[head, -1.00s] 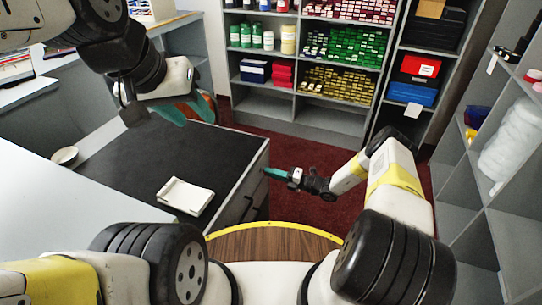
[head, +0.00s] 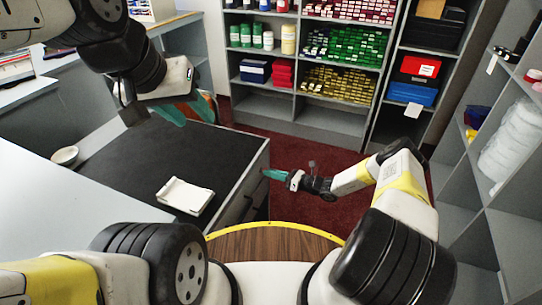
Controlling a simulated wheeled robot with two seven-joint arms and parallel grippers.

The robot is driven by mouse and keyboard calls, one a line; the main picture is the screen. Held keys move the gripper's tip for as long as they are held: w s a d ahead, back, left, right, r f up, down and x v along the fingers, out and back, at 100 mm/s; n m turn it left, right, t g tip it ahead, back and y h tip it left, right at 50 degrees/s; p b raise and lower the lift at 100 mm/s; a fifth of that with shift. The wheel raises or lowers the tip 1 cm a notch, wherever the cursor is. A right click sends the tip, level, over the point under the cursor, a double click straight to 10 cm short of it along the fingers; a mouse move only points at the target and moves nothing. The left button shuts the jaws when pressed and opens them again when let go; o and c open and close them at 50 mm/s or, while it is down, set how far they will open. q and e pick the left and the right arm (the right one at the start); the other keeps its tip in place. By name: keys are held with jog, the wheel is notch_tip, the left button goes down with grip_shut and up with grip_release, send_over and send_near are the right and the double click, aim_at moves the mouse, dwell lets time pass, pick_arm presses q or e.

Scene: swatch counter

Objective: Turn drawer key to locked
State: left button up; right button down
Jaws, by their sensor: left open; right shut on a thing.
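The drawer unit (head: 252,190) stands under the dark counter top, its front facing right and seen at a steep angle. My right gripper (head: 272,174) has teal fingers that reach the upper part of this front. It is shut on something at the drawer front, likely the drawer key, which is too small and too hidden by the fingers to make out. Which way the key is turned cannot be seen. My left gripper (head: 185,112) is open and empty, raised above the far side of the counter.
Shelves with boxes and bottles (head: 345,50) line the back. A grey shelf unit (head: 480,180) stands at right. Red carpet lies between.

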jog(key=shift+n, duration=2.2)
jog(key=c, duration=1.5)
grip_release()
jog(key=shift+c, duration=0.2)
jog(key=shift+d, duration=0.1)
jog(key=v, duration=0.7)
jog(key=shift+s+d, duration=0.15)
jog(key=shift+d, duration=0.15)
